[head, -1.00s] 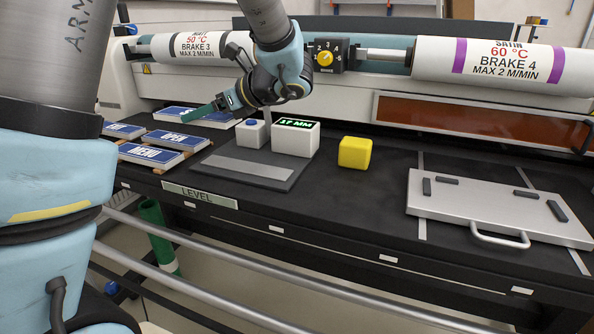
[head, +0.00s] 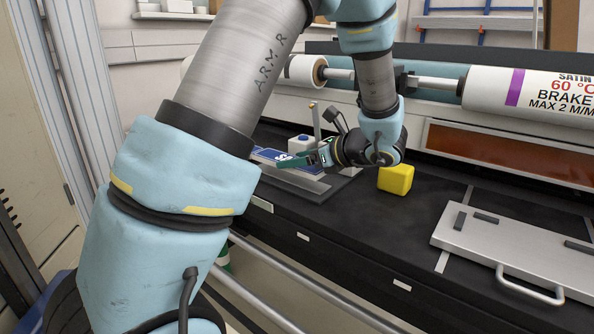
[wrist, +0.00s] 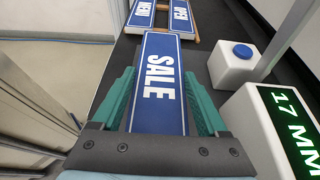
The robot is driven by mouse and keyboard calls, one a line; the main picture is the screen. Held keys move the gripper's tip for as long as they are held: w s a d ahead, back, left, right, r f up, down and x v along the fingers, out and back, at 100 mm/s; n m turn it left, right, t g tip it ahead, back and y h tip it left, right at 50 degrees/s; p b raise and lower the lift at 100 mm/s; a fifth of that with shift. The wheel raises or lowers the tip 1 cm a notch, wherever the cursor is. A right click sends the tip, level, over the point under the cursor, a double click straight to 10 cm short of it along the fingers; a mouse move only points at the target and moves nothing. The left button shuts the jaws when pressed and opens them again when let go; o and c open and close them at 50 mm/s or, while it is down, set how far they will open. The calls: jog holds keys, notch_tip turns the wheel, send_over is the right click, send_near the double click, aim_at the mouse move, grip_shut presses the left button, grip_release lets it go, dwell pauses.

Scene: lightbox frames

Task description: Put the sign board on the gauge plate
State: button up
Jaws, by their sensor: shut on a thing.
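The sign board is blue with a white border and the word SALE (wrist: 160,95). My gripper (wrist: 160,100) is shut on it, with a green finger along each long side in the wrist view. In the head view the board (head: 268,155) shows partly behind my gripper (head: 298,160), over or beside the gauge plate (head: 302,181). I cannot tell whether it touches the plate. The plate's light strip shows below the fingers.
A white block with a blue button (wrist: 235,62) stands behind the readout. MENU (wrist: 140,14) and OPEN (wrist: 180,15) boards lie beyond the held one. A yellow cube (head: 396,179) sits right of my gripper. A grey handled plate (head: 510,245) lies at far right.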

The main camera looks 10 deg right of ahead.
jog(key=shift+f, duration=1.4)
jog(key=shift+f, duration=0.1)
jog(key=o, duration=1.3)
jog(key=v, duration=1.2)
jog(key=shift+w+b, duration=0.1)
jog(key=shift+b, duration=0.2)
